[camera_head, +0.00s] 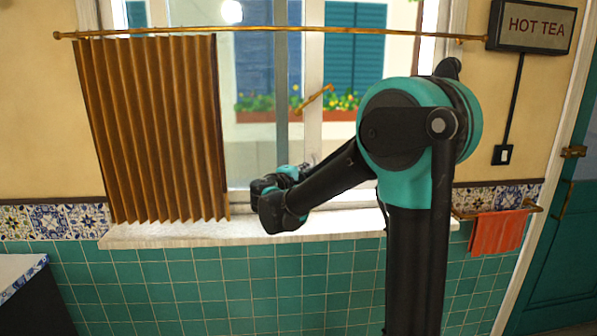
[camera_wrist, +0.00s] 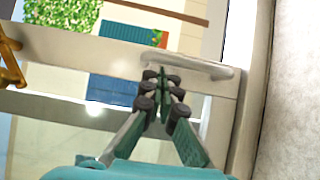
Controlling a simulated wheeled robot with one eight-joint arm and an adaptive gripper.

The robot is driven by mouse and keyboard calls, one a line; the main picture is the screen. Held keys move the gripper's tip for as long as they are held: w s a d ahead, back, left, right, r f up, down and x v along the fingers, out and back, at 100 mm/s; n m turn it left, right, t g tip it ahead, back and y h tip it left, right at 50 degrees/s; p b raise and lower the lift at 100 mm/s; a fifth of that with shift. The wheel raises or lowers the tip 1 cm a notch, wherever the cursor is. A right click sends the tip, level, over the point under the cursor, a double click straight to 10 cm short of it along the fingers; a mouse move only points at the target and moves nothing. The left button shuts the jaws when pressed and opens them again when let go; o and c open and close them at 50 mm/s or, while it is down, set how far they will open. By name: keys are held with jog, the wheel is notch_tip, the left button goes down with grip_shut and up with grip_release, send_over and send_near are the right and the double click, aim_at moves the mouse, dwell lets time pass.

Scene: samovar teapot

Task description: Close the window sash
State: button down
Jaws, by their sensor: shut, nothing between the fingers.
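The window sash has a white frame (camera_head: 313,75) and glass in the head view, partly behind the curtain and my arm. A brass handle (camera_head: 315,97) sticks out at its upright; a brass piece also shows at the left of the wrist view (camera_wrist: 10,62). In the wrist view a pale bar-shaped pull (camera_wrist: 190,65) lies along the white frame. My gripper (camera_wrist: 163,77) is shut and empty, its fingertips close to this pull; I cannot tell whether they touch it. In the head view my wrist hides most of the fingers in front of the lower window.
A brown pleated curtain (camera_head: 150,130) hangs at the left from a brass rod (camera_head: 250,29). The white sill (camera_head: 170,233) runs below the window. An orange towel (camera_head: 497,232) hangs at the right, under a HOT TEA sign (camera_head: 536,25). Flower boxes show outside.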

jog(key=shift+d, duration=0.2)
jog(key=w+d, duration=0.1)
jog(key=d, duration=3.6)
jog(key=shift+w+d, duration=0.2)
jog(key=shift+d, duration=0.2)
